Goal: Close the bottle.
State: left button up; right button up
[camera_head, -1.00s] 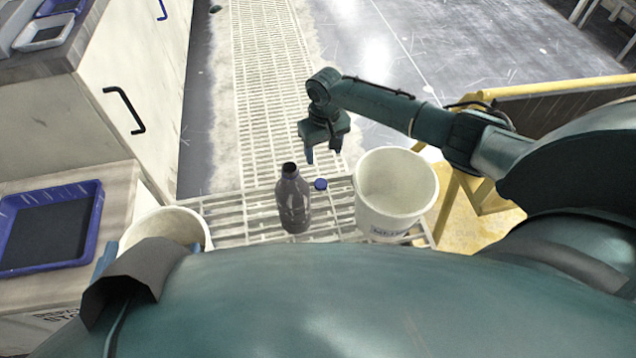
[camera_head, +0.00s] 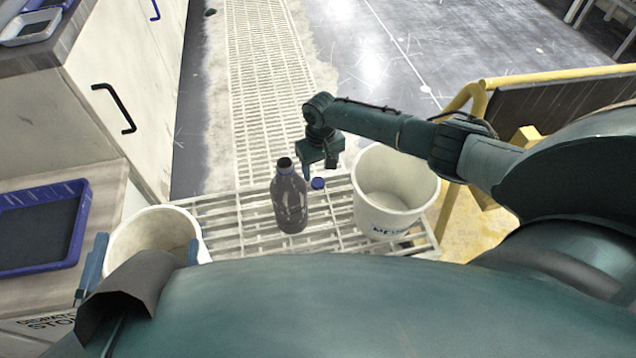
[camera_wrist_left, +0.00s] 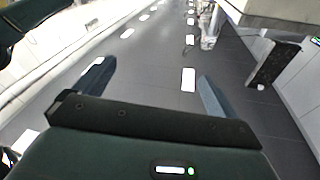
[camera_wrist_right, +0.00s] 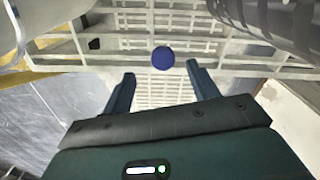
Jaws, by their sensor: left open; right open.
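The dark, see-through bottle (camera_head: 290,208) stands upright on the white slatted rack, its top uncapped. The small blue cap (camera_head: 318,183) lies on the rack just right of the bottle's shoulder. My right gripper (camera_head: 320,170) is open and empty, just above and behind the cap. In the right wrist view the cap (camera_wrist_right: 163,58) shows just beyond and between the open fingertips (camera_wrist_right: 161,72), and the bottle (camera_wrist_right: 285,22) is at the upper right. My left gripper (camera_head: 145,243) is open and empty at the lower left. In the left wrist view only floor lies between its fingers (camera_wrist_left: 155,72).
A white bucket (camera_head: 395,205) stands on the rack (camera_head: 240,228) right of the cap. Another white bucket (camera_head: 165,222) is at the left, behind my left gripper. A blue tray (camera_head: 80,215) lies on the left counter. A yellow rail (camera_head: 555,78) runs at the right.

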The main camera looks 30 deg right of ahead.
jog(key=shift+f, duration=0.1)
jog(key=shift+f+b, duration=0.4)
jog(key=f+b, duration=0.1)
jog(key=f, duration=0.1)
jog(key=f+b, duration=0.1)
jog(key=shift+a+f, duration=0.2)
jog(key=shift+f, duration=0.2)
jog(key=shift+f+b, duration=0.3)
jog(key=shift+b, duration=0.1)
jog(key=shift+r, duration=0.1)
jog(key=shift+s, duration=0.1)
jog(key=c, duration=0.9)
pick_arm(q)
jog(key=shift+w+d+f+n, duration=0.1)
jog(key=shift+d+f+n, duration=0.15)
jog(key=shift+n, duration=0.15)
pick_arm(e)
jog(key=shift+c, duration=0.8)
pick_arm(q)
jog(key=shift+r, duration=0.1)
pick_arm(e)
jog(key=shift+c, duration=0.4)
